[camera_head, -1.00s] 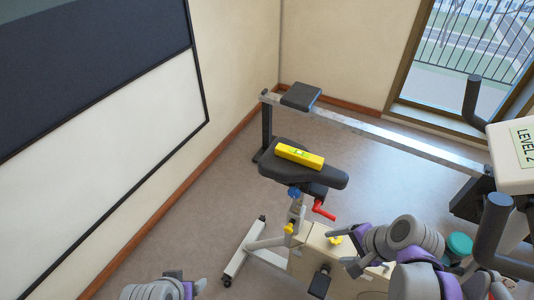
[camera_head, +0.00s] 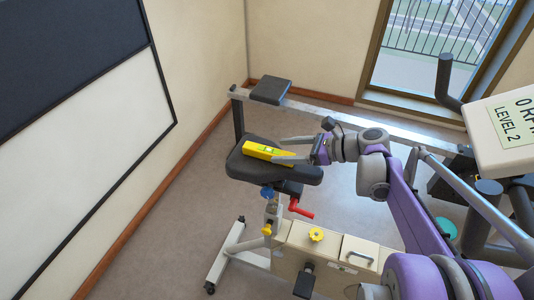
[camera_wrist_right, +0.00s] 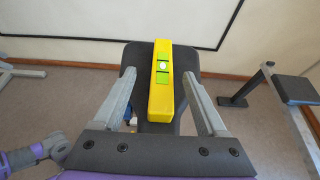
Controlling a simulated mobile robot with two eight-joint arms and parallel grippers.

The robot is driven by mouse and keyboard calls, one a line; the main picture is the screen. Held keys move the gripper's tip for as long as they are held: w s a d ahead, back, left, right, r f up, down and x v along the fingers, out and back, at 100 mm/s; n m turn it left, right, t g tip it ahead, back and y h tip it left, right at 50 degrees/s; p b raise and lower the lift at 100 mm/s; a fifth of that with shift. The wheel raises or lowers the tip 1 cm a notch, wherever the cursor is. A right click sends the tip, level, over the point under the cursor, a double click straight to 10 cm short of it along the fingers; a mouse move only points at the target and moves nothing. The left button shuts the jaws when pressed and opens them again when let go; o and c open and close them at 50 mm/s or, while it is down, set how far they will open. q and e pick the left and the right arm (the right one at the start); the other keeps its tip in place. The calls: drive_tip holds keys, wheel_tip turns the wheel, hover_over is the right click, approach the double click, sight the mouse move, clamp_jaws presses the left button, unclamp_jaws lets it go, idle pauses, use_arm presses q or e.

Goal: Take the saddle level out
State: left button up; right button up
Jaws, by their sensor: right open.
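The saddle level is a yellow spirit level (camera_head: 268,152) with green windows, lying on the dark saddle (camera_head: 245,168) of an exercise bike. It also shows in the wrist view (camera_wrist_right: 161,80), lengthwise between my fingers. My right gripper (camera_head: 277,150) reaches in from the right at the saddle. Its fingers are open, one on each side of the level's near part, with gaps visible in the wrist view (camera_wrist_right: 163,86). Part of my left arm shows at the lower left of the wrist view; its fingers are not clear.
A red crank handle (camera_head: 300,209) and a yellow knob (camera_head: 316,235) sit below the saddle. A rail with a dark pad (camera_head: 270,89) runs behind. The console (camera_head: 508,130) stands at right. Open floor lies left of the bike.

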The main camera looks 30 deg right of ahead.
sight(272, 151)
drive_tip(key=x, duration=0.5)
drive_tip(key=shift+w+f, duration=0.3)
drive_tip(key=shift+w, duration=0.05)
clamp_jaws()
